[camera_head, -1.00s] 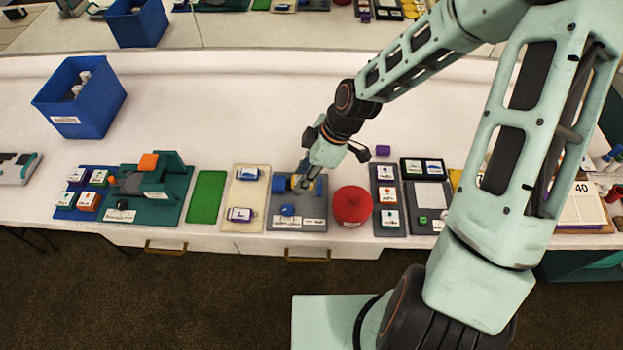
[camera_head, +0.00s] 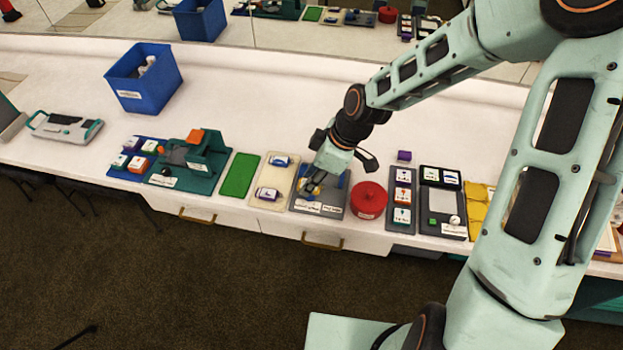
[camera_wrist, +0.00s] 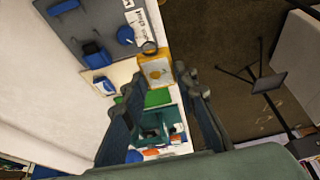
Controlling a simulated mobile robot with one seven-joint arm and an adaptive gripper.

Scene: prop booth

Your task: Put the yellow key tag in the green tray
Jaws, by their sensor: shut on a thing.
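The yellow key tag (camera_wrist: 155,70) is between the fingertips of my gripper (camera_wrist: 156,77) in the wrist view, with a dark ring at its far end. My gripper is shut on it. In the head view, my gripper (camera_head: 312,184) is over the grey tray (camera_head: 333,213), and a bit of yellow shows at its fingers. I cannot tell exactly how high the tag is. The green tray (camera_head: 239,175) is flat and empty, to the left past a cream tray (camera_head: 285,188). It also shows beyond the tag in the wrist view (camera_wrist: 158,98).
A red round container (camera_head: 368,201) stands close right of the grey tray. A teal fixture (camera_head: 205,160) with an orange block stands left of the green tray. A blue bin (camera_head: 145,82) stands behind. The table behind the trays is mostly clear.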

